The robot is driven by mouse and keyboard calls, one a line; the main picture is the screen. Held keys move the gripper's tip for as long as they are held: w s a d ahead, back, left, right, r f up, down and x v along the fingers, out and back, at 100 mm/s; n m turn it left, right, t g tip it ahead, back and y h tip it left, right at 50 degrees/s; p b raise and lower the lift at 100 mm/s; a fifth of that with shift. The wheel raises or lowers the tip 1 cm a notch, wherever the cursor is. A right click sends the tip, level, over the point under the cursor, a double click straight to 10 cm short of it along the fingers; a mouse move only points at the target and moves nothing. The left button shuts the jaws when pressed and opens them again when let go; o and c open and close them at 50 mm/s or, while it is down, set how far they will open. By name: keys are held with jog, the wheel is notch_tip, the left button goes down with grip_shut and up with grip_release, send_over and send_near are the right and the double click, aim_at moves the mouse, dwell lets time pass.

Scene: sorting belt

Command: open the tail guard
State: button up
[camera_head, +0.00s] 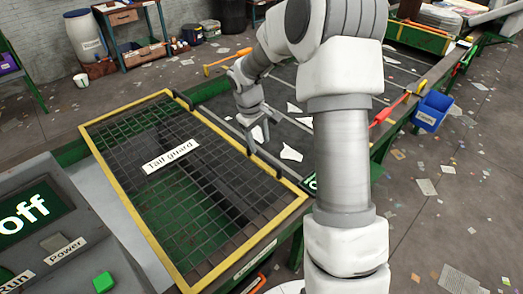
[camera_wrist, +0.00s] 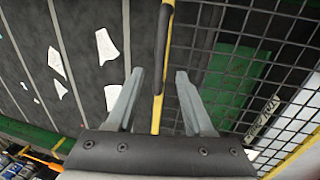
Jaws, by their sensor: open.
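The tail guard (camera_head: 165,205) is a dark mesh panel in a yellow frame, labelled "Tail guard". It lies flat over the green-framed end of the belt, closed. A black bar-like handle (camera_head: 228,138) runs along its belt-side edge. My gripper (camera_head: 259,132) is open above that edge, pointing down. In the wrist view, the open fingers of my gripper (camera_wrist: 160,75) straddle the line of the yellow edge and the black handle (camera_wrist: 164,35). Nothing is held. I cannot tell how far above the handle the fingertips are.
White scraps (camera_head: 290,153) lie on the dark belt (camera_head: 215,108). A control box with an "off" screen (camera_head: 25,215), labelled "Power" and "Run", stands at the lower left. A blue bin (camera_head: 432,112) hangs on the right side. My arm hides part of the belt.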

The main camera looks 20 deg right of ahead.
aim_at(262, 154)
jog(key=shift+w+d+f, duration=0.1)
jog(key=shift+d+f, duration=0.05)
jog(key=shift+f, duration=0.7)
jog(key=shift+w+d+f, duration=0.1)
jog(key=shift+d+f, duration=0.1)
jog(key=shift+f, duration=0.7)
jog(key=shift+d+f, duration=0.15)
jog(key=shift+f, duration=0.7)
grip_shut()
